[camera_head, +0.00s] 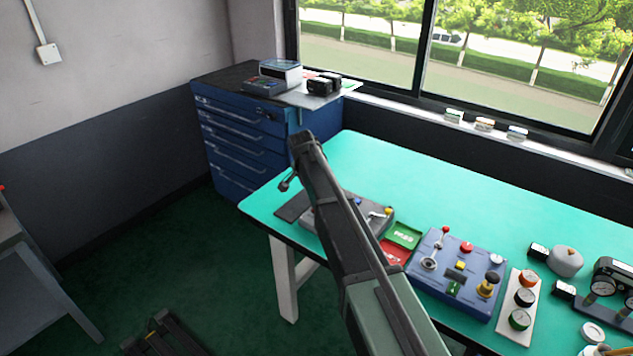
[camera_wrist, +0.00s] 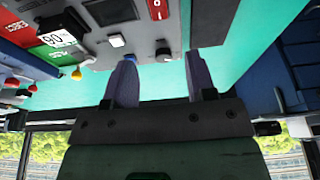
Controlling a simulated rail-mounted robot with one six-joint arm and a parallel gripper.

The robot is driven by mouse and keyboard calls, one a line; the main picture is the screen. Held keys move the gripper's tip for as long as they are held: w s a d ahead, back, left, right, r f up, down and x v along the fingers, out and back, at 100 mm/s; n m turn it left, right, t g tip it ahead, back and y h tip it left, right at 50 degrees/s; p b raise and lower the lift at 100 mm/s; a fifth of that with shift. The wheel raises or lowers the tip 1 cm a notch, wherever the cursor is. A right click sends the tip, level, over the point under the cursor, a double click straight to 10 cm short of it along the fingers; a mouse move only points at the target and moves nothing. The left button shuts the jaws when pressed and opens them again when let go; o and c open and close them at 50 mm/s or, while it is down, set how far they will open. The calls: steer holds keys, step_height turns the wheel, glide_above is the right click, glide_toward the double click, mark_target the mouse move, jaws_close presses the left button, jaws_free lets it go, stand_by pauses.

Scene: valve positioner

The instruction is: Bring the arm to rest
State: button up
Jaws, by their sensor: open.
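My gripper (camera_wrist: 160,75) shows in the wrist view with two purple-grey fingers apart and nothing between them. Past the fingertips is a grey panel (camera_wrist: 115,62) with a white knob, a blue button and a dark knob. I cannot tell from this view how far the fingers are above it. In the head view my arm (camera_head: 345,225) reaches from the bottom over the left part of the green table (camera_head: 430,180). The gripper itself is hard to make out there, and the arm covers part of the grey panel (camera_head: 372,216).
Right of the arm are a red and green card (camera_head: 401,238), a blue control box (camera_head: 456,272) and a white strip of round buttons (camera_head: 518,305). Gauges (camera_head: 609,285) stand far right. A blue drawer cabinet (camera_head: 240,130) stands behind left. The table's back middle is clear.

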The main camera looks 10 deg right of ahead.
steer(key=shift+r, duration=0.15)
steer(key=s+d+n+g+y, duration=0.2)
steer(key=s+n, duration=0.7)
steer(key=s, duration=2.6)
steer(key=shift+f, duration=0.35)
